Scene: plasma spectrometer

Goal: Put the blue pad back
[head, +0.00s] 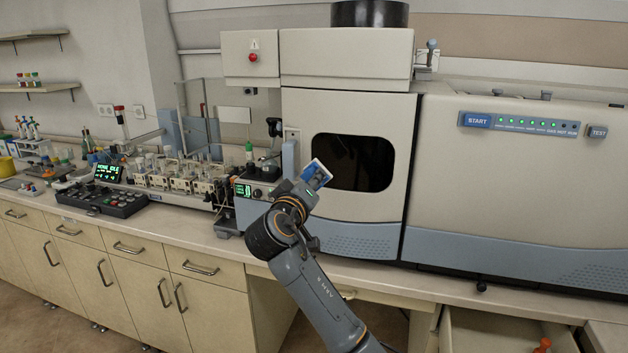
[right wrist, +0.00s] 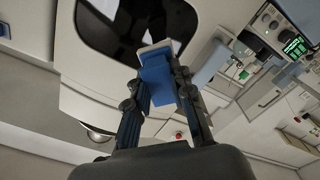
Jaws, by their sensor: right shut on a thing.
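The blue pad (head: 318,172), a small blue plate with a pale edge, is in my right gripper (head: 306,187). The gripper is raised in front of the spectrometer (head: 348,106), just below and left of its dark window (head: 354,162) in the picture. In the right wrist view, the pad (right wrist: 157,82) sits between the two dark fingers of my right gripper (right wrist: 160,88), which are shut on it. The gripper hides part of the pad in the head view. My left gripper is not in view.
An autosampler with glass vessels (head: 170,178) and a black control box (head: 102,200) stand on the bench at left. A START panel (head: 520,124) is on the right unit. An open drawer (head: 500,335) juts out at lower right, with an orange object (head: 542,346) there.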

